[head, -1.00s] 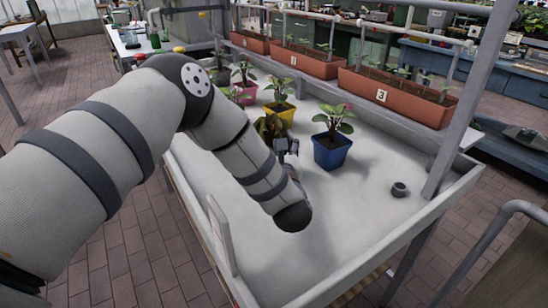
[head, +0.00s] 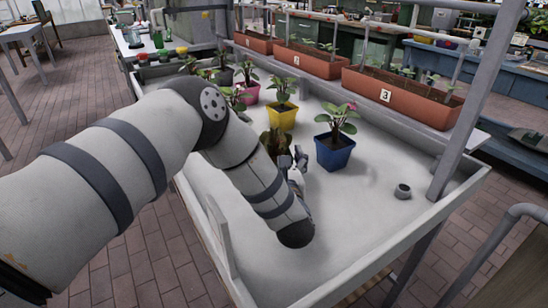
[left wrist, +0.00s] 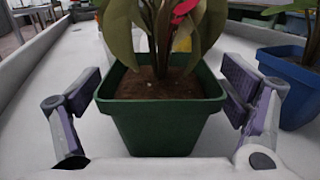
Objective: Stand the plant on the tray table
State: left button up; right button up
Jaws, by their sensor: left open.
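A leafy plant in a green pot (left wrist: 165,118) stands upright on the white tray table (head: 345,215). My left gripper (left wrist: 162,90) is open, with one finger on each side of the pot near its rim. Narrow gaps seem to remain beside the pot. In the head view my left gripper (head: 293,160) is partly hidden by my arm. The plant's leaves (head: 273,142) show behind it, but its pot is hidden there. My right gripper is not in view.
A blue pot with a plant (head: 334,152) stands close to the right. A yellow pot (head: 281,117) and a pink pot (head: 247,94) stand behind. A small grey cup (head: 402,191) is at the right. Orange planters (head: 400,95) line the back. The table's front is clear.

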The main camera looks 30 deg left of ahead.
pick_arm(q)
jog(key=v, duration=0.7)
jog(key=shift+s+d+r+p, duration=0.2)
jog(key=shift+p, duration=0.1)
